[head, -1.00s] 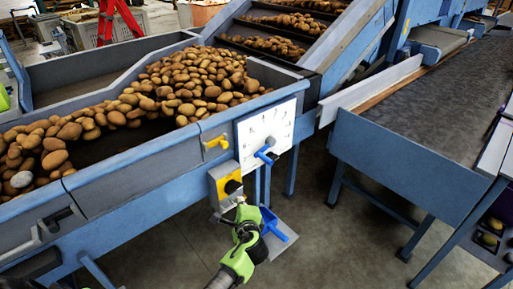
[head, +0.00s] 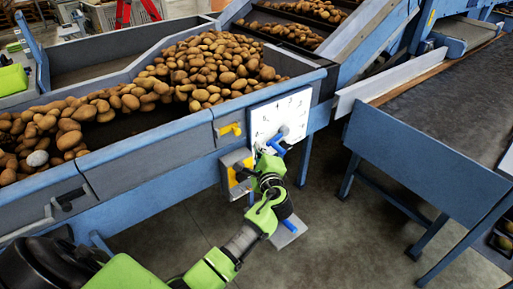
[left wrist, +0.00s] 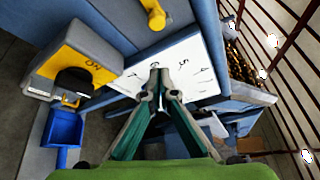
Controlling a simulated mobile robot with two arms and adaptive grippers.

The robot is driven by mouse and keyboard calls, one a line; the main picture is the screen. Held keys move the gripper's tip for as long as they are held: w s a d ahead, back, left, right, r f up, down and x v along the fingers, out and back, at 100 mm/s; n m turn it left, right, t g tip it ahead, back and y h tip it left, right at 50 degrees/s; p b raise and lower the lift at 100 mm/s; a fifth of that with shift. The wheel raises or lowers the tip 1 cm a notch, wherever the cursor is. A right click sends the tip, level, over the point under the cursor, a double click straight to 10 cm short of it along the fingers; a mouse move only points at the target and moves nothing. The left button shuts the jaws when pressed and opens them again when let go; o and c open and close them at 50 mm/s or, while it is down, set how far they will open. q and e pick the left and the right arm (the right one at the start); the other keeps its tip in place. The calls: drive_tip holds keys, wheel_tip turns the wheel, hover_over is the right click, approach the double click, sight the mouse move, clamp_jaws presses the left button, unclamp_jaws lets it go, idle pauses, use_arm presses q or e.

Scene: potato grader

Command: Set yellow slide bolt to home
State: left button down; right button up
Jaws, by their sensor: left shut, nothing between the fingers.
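The yellow slide bolt (head: 232,128) sits on the blue-grey side wall of the potato hopper, just left of the white numbered plate (head: 262,119). In the left wrist view the yellow bolt (left wrist: 154,14) shows at the top, beyond the fingertips. My left gripper (head: 268,158) is in front of the lower part of the white plate, below and right of the bolt and apart from it. In the left wrist view its fingers (left wrist: 159,82) are shut and empty, seen against the plate. My right gripper is not in view.
A yellow-faced switch box with a black knob (left wrist: 75,75) is beside the gripper; it is partly hidden in the head view (head: 233,178). Potatoes (head: 200,75) fill the hopper.

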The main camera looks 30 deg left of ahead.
sight(231, 131)
use_arm(q)
drive_tip(key=x, duration=0.7)
drive_tip(key=shift+w+a+p, duration=0.15)
drive_tip(key=shift+a+p, duration=0.05)
drive_tip(key=shift+p, duration=0.15)
drive_tip(key=s+p, duration=0.1)
drive_tip(key=s+a+r, duration=0.1)
drive_tip(key=s+p, duration=0.1)
drive_tip(key=shift+s+a+r+p, duration=0.15)
drive_tip(key=shift+a+r+p, duration=0.1)
drive_tip(key=shift+r+p, duration=0.1)
drive_tip(key=s, duration=0.1)
drive_tip(key=s+a+p, duration=0.1)
drive_tip(key=s, duration=0.2)
drive_tip(key=shift+a+p, duration=0.35)
drive_tip(key=shift+a, duration=0.05)
drive_tip(key=shift+a+f, duration=0.1)
